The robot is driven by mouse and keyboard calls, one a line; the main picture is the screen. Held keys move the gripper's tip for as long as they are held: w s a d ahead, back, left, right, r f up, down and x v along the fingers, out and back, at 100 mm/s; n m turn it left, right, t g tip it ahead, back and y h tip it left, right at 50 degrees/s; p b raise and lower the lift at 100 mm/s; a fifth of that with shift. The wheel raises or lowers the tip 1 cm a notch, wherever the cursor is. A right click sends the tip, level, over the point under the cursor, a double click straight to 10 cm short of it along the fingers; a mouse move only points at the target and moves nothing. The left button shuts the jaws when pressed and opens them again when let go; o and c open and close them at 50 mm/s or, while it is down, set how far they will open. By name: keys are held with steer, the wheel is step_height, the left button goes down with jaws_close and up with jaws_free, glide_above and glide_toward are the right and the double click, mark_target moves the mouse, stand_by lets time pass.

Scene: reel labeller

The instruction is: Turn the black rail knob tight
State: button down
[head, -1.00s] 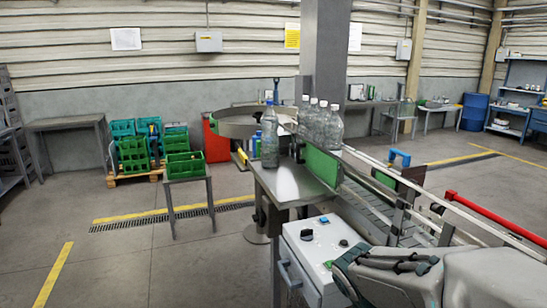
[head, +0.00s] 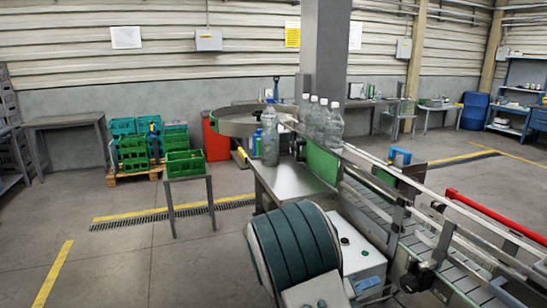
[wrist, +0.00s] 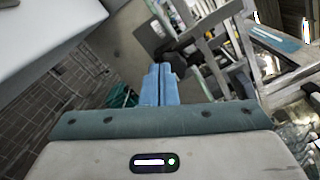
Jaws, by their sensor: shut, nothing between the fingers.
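A black knob (head: 418,277) sits on a bracket at the near side of the conveyor rail, low on the right in the head view. Smaller dark clamp parts (head: 438,208) show further along the rail. My gripper (wrist: 160,72) shows in the wrist view with its two blue fingers together and nothing between them. It points at blurred grey metal framework and touches nothing that I can make out. I cannot tell the rail knob for sure in the wrist view.
The guide rail (head: 400,180) and slatted conveyor run diagonally to the right. A red bar (head: 490,213) lies beyond them. A white control box (head: 358,255) is partly hidden behind my arm. Clear bottles (head: 322,120) stand at the conveyor's far end. The floor at left is open.

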steer(key=x, duration=0.6)
steer(key=shift+d+b, duration=0.3)
steer(key=shift+d, duration=0.1)
steer(key=shift+s, duration=0.15)
stand_by(0.4)
steer(key=shift+s+d+r+p, duration=0.15)
steer(key=shift+r+p, duration=0.3)
steer(key=shift+p, duration=0.7)
steer(key=shift+s+d+r+p, duration=0.15)
steer(key=shift+r+p, duration=0.3)
steer(key=shift+p, duration=0.7)
steer(key=shift+s+r+p, duration=0.3)
steer(key=shift+p, duration=0.55)
steer(key=shift+s, duration=0.15)
steer(key=shift+r+p, duration=0.1)
steer(key=shift+p, duration=0.25)
steer(key=p, duration=0.1)
glide_toward(413, 268)
steer(key=shift+a+r, duration=0.2)
steer(key=shift+a, duration=0.25)
steer(key=shift+a+r, duration=0.25)
steer(key=shift+a, duration=0.2)
